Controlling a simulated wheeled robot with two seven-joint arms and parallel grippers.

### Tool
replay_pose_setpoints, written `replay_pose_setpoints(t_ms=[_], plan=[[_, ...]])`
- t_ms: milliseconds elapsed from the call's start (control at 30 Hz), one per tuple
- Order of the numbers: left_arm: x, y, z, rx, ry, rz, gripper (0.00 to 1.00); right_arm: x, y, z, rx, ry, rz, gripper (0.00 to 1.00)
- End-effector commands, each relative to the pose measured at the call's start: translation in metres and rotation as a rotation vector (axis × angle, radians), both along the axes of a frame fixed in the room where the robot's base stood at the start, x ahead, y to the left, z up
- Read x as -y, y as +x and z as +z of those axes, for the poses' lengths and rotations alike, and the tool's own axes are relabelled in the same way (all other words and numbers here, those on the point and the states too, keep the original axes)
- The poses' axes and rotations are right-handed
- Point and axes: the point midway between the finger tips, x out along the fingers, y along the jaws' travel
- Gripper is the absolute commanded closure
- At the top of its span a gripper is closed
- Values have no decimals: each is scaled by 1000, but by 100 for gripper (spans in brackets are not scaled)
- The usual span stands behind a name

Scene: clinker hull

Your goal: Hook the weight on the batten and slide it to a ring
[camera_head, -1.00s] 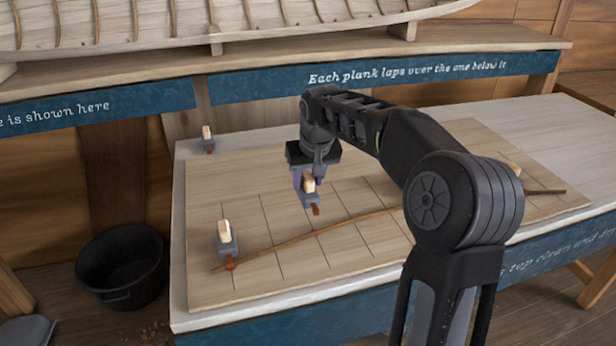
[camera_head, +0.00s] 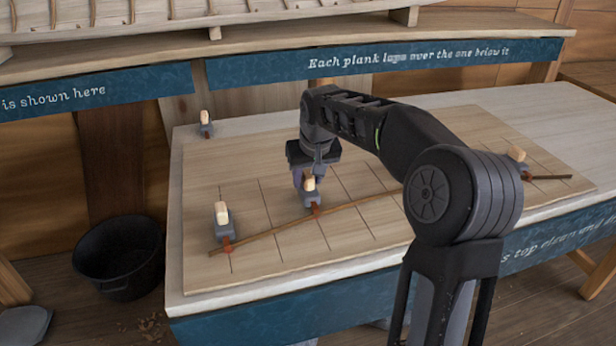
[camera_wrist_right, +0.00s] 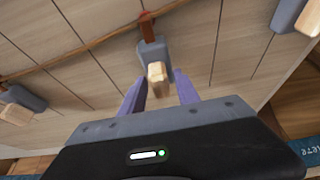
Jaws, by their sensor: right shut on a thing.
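The held weight (camera_head: 310,197) has a grey body, a pale wooden handle and a reddish-brown hook. My right gripper (camera_head: 307,180) is shut on it. In the right wrist view, the purple fingers of the gripper (camera_wrist_right: 160,92) stand either side of the weight's handle (camera_wrist_right: 157,76). The hook (camera_wrist_right: 147,24) points away from the gripper and meets the thin brown batten (camera_wrist_right: 110,36); I cannot tell whether it is fully over it. In the head view the batten (camera_head: 265,234) runs across the gridded board (camera_head: 220,182). No ring can be made out. My left gripper is out of view.
A similar weight (camera_head: 222,222) stands by the batten's left end, its hook at the batten. Another (camera_head: 517,156) is near the right end, and one (camera_head: 206,124) at the board's back left corner. A black bucket (camera_head: 118,258) is on the floor left of the table.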

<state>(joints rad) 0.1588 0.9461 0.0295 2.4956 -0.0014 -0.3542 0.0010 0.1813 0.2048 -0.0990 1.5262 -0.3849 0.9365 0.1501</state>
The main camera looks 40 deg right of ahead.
Motion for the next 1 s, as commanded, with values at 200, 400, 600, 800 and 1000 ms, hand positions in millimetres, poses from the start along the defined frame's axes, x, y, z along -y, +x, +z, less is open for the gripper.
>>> replay_pose_setpoints(t_ms=[200, 400, 600, 800, 1000], plan=[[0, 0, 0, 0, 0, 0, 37, 0, 0, 2, 5, -1, 0, 100], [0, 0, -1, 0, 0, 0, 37, 0, 0, 2, 5, -1, 0, 100], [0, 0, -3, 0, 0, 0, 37, 0, 0, -2, 5, -1, 0, 100], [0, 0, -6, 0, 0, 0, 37, 0, 0, -6, 5, -1, 0, 100], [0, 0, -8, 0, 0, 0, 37, 0, 0, -8, 5, -2, 0, 100]])
